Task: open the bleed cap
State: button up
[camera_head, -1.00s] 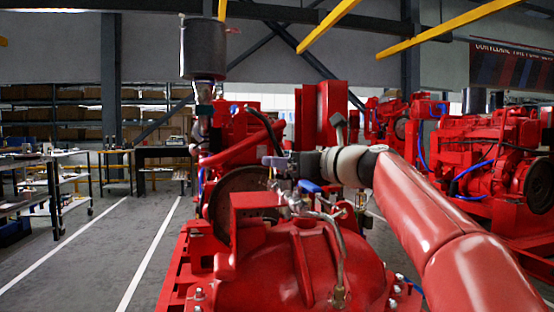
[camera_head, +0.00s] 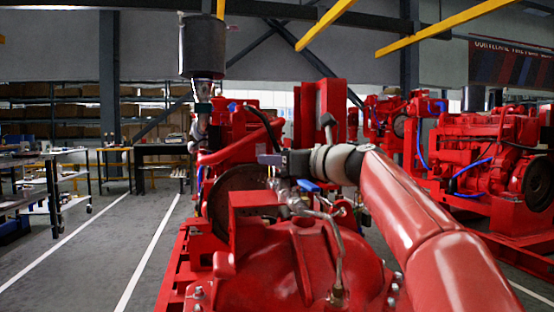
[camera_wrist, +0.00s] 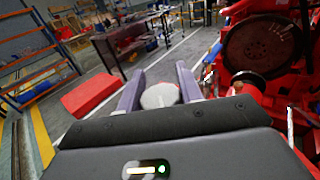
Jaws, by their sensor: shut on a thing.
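The bleed cap (camera_wrist: 160,95) shows in the wrist view as a round, pale grey piece between the two purple-grey fingers. My gripper (camera_wrist: 159,88) is shut on it, one finger on each side. In the head view my gripper (camera_head: 270,159) is above the pipework behind the red pump casing (camera_head: 305,265). The cap cannot be made out there, as the gripper and fittings cover that spot.
A bent metal pipe (camera_head: 338,262) rises from the red casing just in front of my gripper. A dark exhaust silencer (camera_head: 203,50) stands upright to the left. Another red engine (camera_head: 485,150) is at right. The floor (camera_head: 95,250) at left is clear.

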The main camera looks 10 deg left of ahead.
jog(key=shift+r+g+p, duration=0.2)
jog(key=shift+g+p, duration=0.2)
jog(key=shift+p, duration=0.3)
jog(key=n+g+p, duration=0.1)
jog(key=p, duration=0.1)
jog(key=n+g+y+p, duration=0.1)
jog(key=p, duration=0.1)
jog(key=shift+s+r+g, duration=0.1)
jog(key=shift+r+g, duration=0.15)
jog(key=shift+g, duration=0.15)
jog(key=n+g+y+p, duration=0.1)
jog(key=n+g+p, duration=0.1)
jog(key=p, duration=0.1)
jog(key=shift+s+g+p, duration=0.15)
jog(key=shift+g+p, duration=0.2)
jog(key=shift+g, duration=0.05)
jog(key=n+g, duration=0.1)
jog(key=n+g+p, duration=0.1)
jog(key=g, duration=0.1)
jog(key=shift+s+f+n+g, duration=0.2)
jog(key=shift+f+n+g, duration=0.1)
jog(key=shift+f, duration=0.1)
jog(key=shift+s+n+g+h, duration=0.15)
jog(key=shift+n+g, duration=0.3)
jog(key=shift+g, duration=0.25)
jog(key=shift+s+n+g+h, duration=0.15)
jog(key=shift+n+g, duration=0.3)
jog(key=shift+g, duration=0.25)
jog(key=shift+n+g, duration=0.4)
jog(key=shift+g, duration=0.2)
